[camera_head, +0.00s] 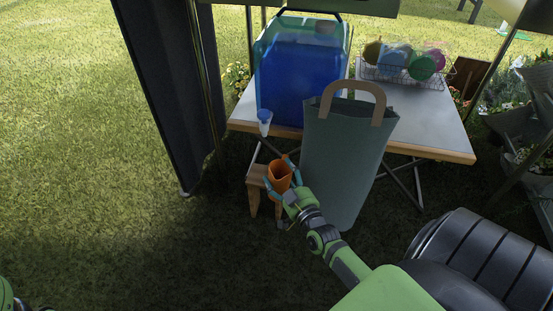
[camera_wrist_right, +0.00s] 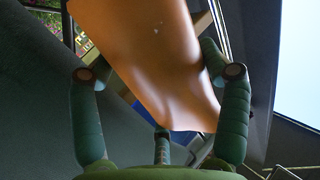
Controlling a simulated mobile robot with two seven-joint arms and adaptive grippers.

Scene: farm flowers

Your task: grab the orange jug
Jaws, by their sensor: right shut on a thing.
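The orange jug (camera_head: 279,178) is at a small wooden stool (camera_head: 256,190) in front of the table, in the head view. My right gripper (camera_head: 284,183) is shut on the jug, with its fingers around the sides. In the right wrist view the orange jug (camera_wrist_right: 155,60) fills the middle between the fingers of my right gripper (camera_wrist_right: 160,90). I cannot tell whether the jug still touches the stool. My left gripper is not in view; only a bit of green arm shows at the lower left.
A grey-green bag (camera_head: 340,160) with tan handles stands close right of the jug. A dark curtain (camera_head: 172,90) hangs left. Grass at lower left is clear.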

